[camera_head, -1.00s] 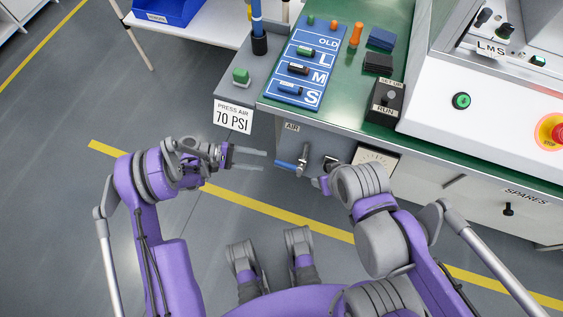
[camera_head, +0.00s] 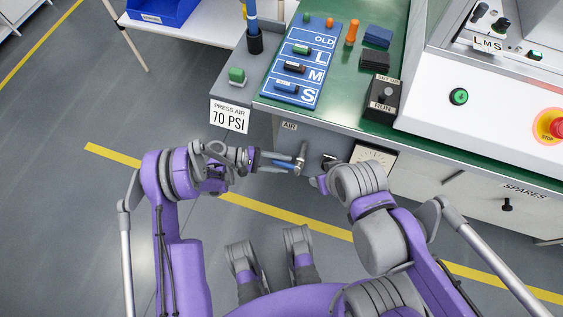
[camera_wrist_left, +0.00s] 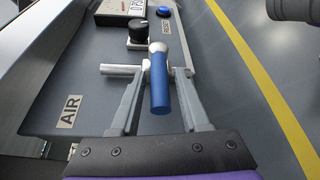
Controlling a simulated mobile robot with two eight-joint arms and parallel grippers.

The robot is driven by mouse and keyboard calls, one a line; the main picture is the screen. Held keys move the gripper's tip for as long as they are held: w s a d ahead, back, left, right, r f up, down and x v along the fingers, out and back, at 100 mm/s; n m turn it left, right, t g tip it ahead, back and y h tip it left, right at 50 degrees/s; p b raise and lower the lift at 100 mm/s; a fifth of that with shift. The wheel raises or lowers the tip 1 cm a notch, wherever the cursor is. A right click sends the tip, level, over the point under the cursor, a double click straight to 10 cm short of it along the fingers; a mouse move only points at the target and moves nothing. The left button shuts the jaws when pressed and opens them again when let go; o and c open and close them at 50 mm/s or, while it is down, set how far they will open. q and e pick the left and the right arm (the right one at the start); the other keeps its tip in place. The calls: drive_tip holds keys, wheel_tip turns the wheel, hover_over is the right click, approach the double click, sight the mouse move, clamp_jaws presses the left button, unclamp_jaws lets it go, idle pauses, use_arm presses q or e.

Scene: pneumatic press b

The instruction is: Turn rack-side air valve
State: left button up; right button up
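The rack-side air valve has a blue lever handle (camera_head: 284,165) on the grey front panel, below the AIR label (camera_head: 289,126). In the left wrist view the handle (camera_wrist_left: 159,88) points toward the camera from a silver pivot, with a silver pipe stub at its left. My left gripper (camera_head: 280,162) is open, with one finger on each side of the handle. In the left wrist view its fingers (camera_wrist_left: 158,72) show gaps to the handle. My right gripper (camera_head: 317,183) is mostly hidden by its own wrist, close to the panel right of the valve.
A black knob (camera_wrist_left: 138,34) and a blue button (camera_wrist_left: 163,12) sit on the panel beyond the valve. A gauge (camera_head: 373,157) is to its right. The green bench top (camera_head: 345,95) overhangs the panel.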

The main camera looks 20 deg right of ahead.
use_arm(q)
clamp_jaws()
idle(1.2)
